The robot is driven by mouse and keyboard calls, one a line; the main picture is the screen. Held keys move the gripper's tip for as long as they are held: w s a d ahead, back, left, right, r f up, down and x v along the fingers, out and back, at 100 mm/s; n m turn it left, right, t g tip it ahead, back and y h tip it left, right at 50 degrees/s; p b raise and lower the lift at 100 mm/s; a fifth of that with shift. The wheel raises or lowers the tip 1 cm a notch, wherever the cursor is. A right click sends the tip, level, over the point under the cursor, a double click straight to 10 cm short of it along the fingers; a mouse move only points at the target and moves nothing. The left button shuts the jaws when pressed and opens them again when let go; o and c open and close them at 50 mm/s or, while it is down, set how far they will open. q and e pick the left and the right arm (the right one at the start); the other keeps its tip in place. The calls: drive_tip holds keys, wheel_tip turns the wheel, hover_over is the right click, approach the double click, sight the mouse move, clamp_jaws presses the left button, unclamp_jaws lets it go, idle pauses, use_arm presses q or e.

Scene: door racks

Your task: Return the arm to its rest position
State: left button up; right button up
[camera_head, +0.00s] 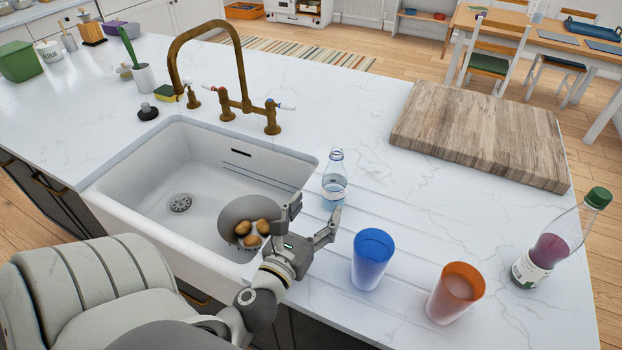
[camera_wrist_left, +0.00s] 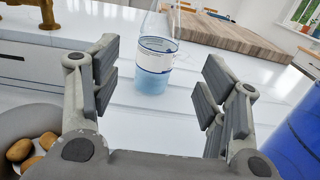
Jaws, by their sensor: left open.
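My left gripper (camera_head: 315,222) is open and empty above the right edge of the sink, at the counter's drainer grooves. In the left wrist view its two fingers (camera_wrist_left: 160,88) stand wide apart. A clear bottle (camera_head: 334,180) with a blue-and-white label stands upright just beyond the fingers. It also shows between the fingers in the left wrist view (camera_wrist_left: 155,65), apart from both. My right gripper is not in view.
A blue cup (camera_head: 372,258) and an orange cup (camera_head: 455,293) stand right of my gripper. A green-capped bottle (camera_head: 560,240) is at the far right. A wooden board (camera_head: 483,130) lies behind. The sink (camera_head: 150,195) holds a grey bowl (camera_head: 230,215) with several potatoes. A brass tap (camera_head: 240,80) rises behind it.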

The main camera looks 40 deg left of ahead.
use_arm(q)
drive_tip(key=shift+v, duration=0.8)
drive_tip(key=shift+a, duration=0.1)
